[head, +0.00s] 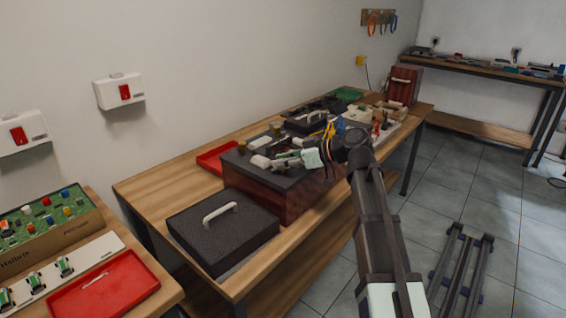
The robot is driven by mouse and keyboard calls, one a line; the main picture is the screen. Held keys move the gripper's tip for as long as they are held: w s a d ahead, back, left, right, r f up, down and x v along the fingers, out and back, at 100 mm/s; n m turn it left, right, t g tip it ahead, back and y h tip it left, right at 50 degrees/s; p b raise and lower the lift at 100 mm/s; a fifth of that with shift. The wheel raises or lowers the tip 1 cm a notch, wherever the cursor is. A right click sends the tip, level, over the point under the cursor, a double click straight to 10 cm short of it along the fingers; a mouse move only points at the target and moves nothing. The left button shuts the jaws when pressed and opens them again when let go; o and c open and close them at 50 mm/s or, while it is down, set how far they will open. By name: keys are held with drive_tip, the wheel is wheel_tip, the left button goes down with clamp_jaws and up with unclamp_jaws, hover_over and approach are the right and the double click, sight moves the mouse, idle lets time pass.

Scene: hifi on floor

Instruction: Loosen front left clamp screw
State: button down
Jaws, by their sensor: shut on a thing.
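My arm reaches from the bottom right to a dark red box with a grey top (232,163) on the wooden workbench. My gripper (292,160) is low over that top, among small pale and grey parts, and points left. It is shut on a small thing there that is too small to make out. The front left clamp screw cannot be told apart from the parts around the gripper. A pale block (260,161) lies on the grey top just left of the gripper. My wrist hides part of the bench behind it.
A black case with a pale handle (205,240) stands at the bench's near end. A red tray (212,158) lies behind the box. Black cases, a green tray (348,94) and tools crowd the far end. The tiled floor (420,205) at right is partly clear.

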drive_tip(key=shift+f, duration=0.15)
drive_tip(key=c, duration=0.9)
unclamp_jaws()
drive_tip(key=v, duration=1.2)
